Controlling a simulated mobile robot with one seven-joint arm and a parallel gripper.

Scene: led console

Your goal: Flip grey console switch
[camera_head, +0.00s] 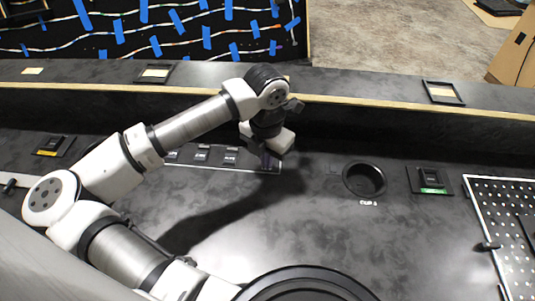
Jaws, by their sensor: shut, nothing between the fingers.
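A row of small dark switches with pale labels (202,155) sits on a light-edged panel in the black console top, left of my gripper. Their colours are too small to tell apart, so I cannot pick out the grey one. My gripper (268,162) points down at the right end of this row, with its fingers shut. Its white body and shadow hide that end of the panel, and I cannot tell whether the fingertips touch a switch.
A round cup hole (365,179) and a module with a green light (431,180) lie right of my gripper. A module with a yellow light (52,147) is at far left. A perforated panel (510,225) is at right. A raised ledge (330,84) runs behind.

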